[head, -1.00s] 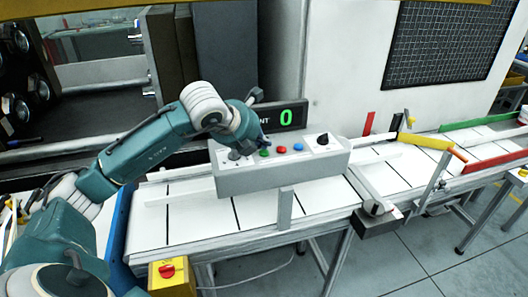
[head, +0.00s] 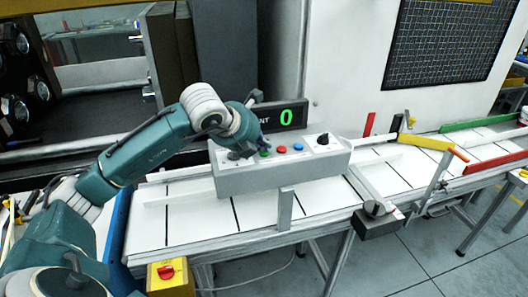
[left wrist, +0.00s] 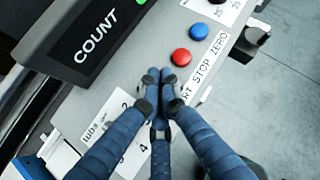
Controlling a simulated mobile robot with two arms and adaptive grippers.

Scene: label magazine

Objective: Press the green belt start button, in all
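The grey control box (head: 285,175) stands over the conveyor belt. The green button (head: 265,152) shows on its top, left of the red button (head: 282,149) and the blue button (head: 298,147). My left gripper (head: 264,144) is right at the green button. In the left wrist view my left gripper (left wrist: 158,77) has its fingertips together, with nothing seen between them. They hide the green button there; the red button (left wrist: 181,57) and blue button (left wrist: 198,31) show beyond. Whether the tips touch the green button I cannot tell. My right gripper is out of view.
The counter display (head: 285,116) behind the box reads 0. A black knob (head: 322,140) sits at the box's right end. A yellow box with a red switch (head: 168,276) is at the belt's front left. White belt panels (head: 195,220) run below.

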